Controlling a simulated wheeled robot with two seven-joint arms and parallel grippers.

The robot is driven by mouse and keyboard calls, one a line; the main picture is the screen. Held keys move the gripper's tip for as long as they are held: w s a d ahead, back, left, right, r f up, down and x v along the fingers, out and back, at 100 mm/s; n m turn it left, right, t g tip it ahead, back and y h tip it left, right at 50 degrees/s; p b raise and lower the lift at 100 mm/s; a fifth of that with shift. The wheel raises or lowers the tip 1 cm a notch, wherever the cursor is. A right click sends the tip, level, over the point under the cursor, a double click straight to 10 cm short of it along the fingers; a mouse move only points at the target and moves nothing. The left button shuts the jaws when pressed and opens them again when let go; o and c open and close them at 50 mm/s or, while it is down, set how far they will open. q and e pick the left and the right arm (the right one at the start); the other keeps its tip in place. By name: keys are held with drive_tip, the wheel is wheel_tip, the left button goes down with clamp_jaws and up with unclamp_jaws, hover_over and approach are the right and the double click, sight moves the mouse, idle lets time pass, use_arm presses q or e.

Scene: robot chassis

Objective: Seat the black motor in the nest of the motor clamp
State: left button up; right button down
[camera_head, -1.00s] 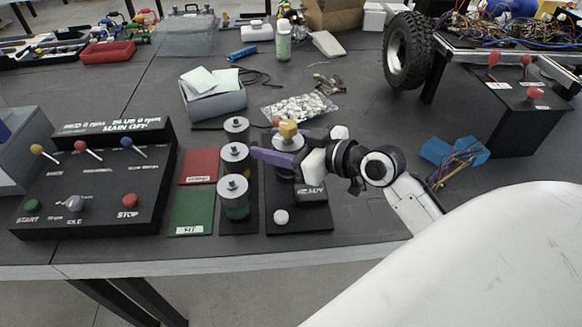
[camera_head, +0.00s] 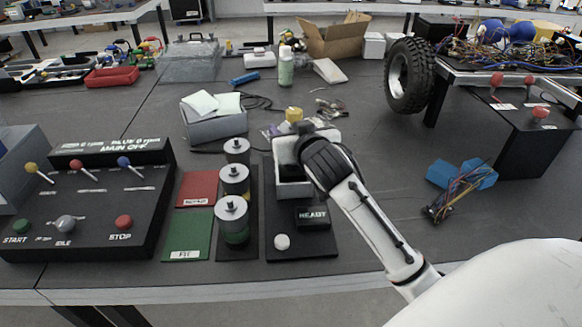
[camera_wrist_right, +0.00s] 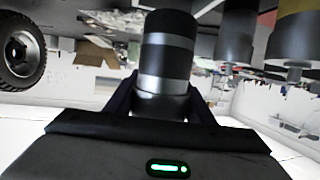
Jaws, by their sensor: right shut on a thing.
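My right gripper (camera_head: 290,150) is over the back part of the motor clamp (camera_head: 302,243), a black base with a white button and a READY plate. In the right wrist view, the gripper (camera_wrist_right: 152,98) is shut on the black motor (camera_wrist_right: 167,45), a dark cylinder with a grey band. The gripper, wrist and a pale boxy part hide the nest and most of the held motor in the head view, so I cannot tell whether the motor touches the nest. The clamp's yellow knob (camera_head: 294,114) shows behind. My left gripper is not in view.
A rack with several silver-topped motors, the front one (camera_head: 232,217) green-banded, stands just left of the clamp. Red (camera_head: 197,187) and green (camera_head: 187,234) mats and a lever console (camera_head: 85,205) lie further left. A blue wired part (camera_head: 462,174) lies right. Table between is clear.

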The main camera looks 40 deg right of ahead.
drive_tip(key=shift+f, duration=0.75)
wheel_tip(320, 180, down, 5)
drive_tip(key=shift+f+b, duration=0.1)
drive_tip(key=shift+b, duration=0.4)
drive_tip(key=c, duration=0.8)
unclamp_jaws()
drive_tip(key=shift+f, duration=0.15)
drive_tip(key=shift+c, duration=0.2)
drive_tip(key=v, duration=1.2)
